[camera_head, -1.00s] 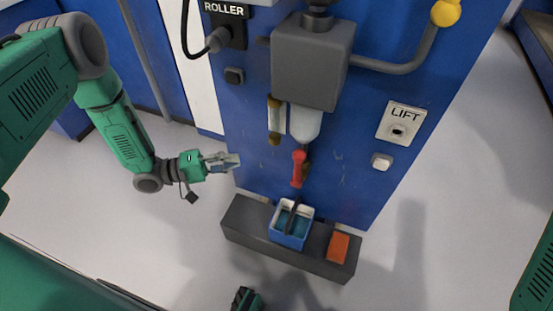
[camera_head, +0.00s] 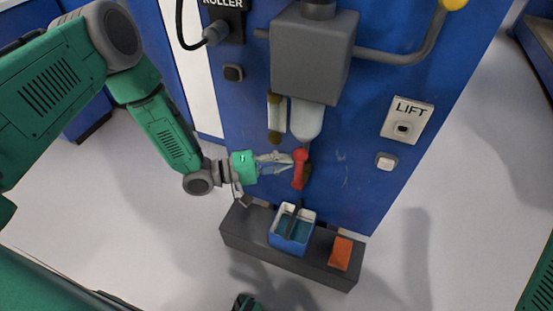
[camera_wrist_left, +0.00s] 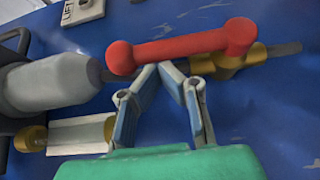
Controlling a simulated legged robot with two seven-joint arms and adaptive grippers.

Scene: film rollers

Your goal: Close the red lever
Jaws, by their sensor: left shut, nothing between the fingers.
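The red lever (camera_head: 299,170) is mounted on a brass valve (camera_wrist_left: 226,62) low on the blue machine panel. In the head view it hangs close to vertical, below the pale translucent cup (camera_head: 306,121). In the left wrist view the red lever (camera_wrist_left: 182,47) lies across the picture, just beyond my fingertips. My left gripper (camera_head: 289,160) comes in from the left, shut and empty, with its tips at the lever's left side. In the left wrist view the left gripper's tips (camera_wrist_left: 166,70) meet beside the lever's bar; I cannot tell if they touch it. My right gripper is not clearly seen.
A blue container (camera_head: 293,238) and an orange block (camera_head: 341,252) sit on a dark ledge (camera_head: 252,232) below the lever. A grey box (camera_head: 311,55) is above. The LIFT plate (camera_head: 407,121) is at right. The panel right of the lever is clear.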

